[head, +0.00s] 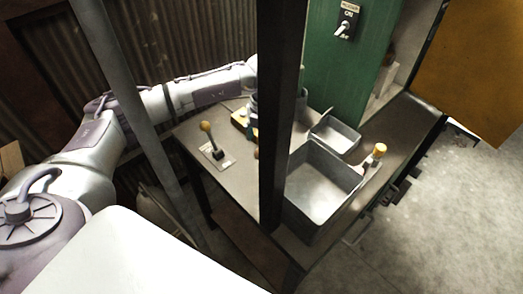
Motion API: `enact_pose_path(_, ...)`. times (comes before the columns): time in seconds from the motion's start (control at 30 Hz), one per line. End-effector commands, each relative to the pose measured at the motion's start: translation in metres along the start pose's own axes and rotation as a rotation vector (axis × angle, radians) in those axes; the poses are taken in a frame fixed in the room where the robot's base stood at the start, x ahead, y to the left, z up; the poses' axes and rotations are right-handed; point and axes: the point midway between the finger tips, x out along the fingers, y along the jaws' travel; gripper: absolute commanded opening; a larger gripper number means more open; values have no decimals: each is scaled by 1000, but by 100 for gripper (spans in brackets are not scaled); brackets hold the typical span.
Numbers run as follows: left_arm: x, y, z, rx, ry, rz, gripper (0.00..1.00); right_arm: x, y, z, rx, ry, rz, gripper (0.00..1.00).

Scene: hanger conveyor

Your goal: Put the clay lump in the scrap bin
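My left arm reaches in from the left over the table, and its wrist ends at the dark post. The fingers of my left gripper are hidden there, so I cannot tell what they hold. My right gripper is not in view. A large grey open bin (338,168), which may be the scrap bin, stands on the right part of the table and looks empty. A smaller grey tray (335,133) sits behind it. I cannot make out the clay lump.
A dark upright post (279,120) blocks the middle of the view. A lever with an orange knob (207,127) stands on the table (235,178). Another orange-topped control (379,150) is right of the bin. A green panel with a switch (345,22) rises behind.

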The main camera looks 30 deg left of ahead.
Motion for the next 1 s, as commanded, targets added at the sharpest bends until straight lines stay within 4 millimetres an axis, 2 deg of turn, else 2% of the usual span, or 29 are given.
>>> enact_pose_path(0.1, 13, 2, -1, 0, 5, 1, 73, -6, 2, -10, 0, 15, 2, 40)
enact_pose_path(0.3, 43, 4, 0, 0, 3, 0, 73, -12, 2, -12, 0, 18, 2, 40)
enact_pose_path(0.43, 50, 4, 1, 1, 1, -1, 73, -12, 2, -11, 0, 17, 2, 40)
enact_pose_path(0.63, 51, 4, 1, 1, 1, -1, 73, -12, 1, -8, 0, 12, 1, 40)
enact_pose_path(1.0, 50, 4, 1, 1, 0, -1, 11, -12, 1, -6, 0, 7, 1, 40)
